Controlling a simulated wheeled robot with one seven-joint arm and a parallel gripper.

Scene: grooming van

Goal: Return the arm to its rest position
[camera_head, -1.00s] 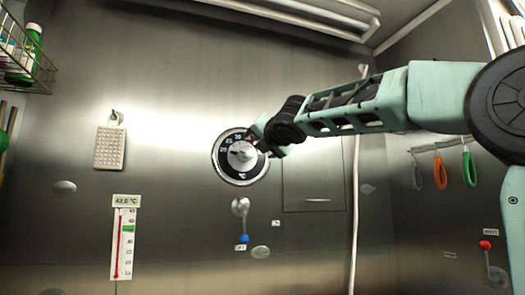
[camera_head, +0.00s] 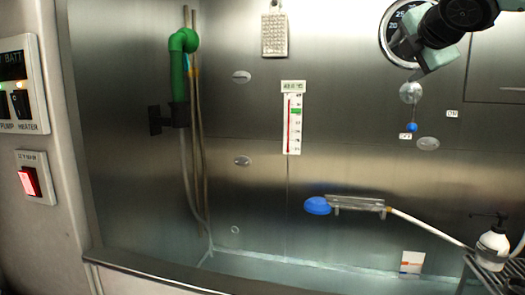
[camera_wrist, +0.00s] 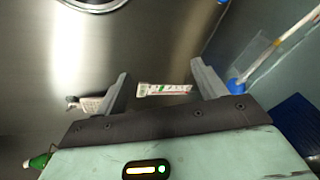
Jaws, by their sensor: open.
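My arm's end reaches in from the upper right of the head view, with my gripper (camera_head: 402,47) in front of the lower right part of the round dial (camera_head: 388,38) on the steel wall. The dial is cut by the top edge, and part of it is hidden by my arm. In the wrist view my gripper (camera_wrist: 163,84) has its two fingers wide apart, with nothing held between them. A thermometer strip (camera_wrist: 165,89) shows on the wall beyond the gap between the fingers. The dial's rim also shows at the top of the wrist view (camera_wrist: 92,7).
A thermometer (camera_head: 292,125) and a perforated pad (camera_head: 275,35) are on the wall. A blue shower head (camera_head: 317,206) rests on a holder with a white hose. A pump bottle (camera_head: 492,243) stands on a rack at lower right.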

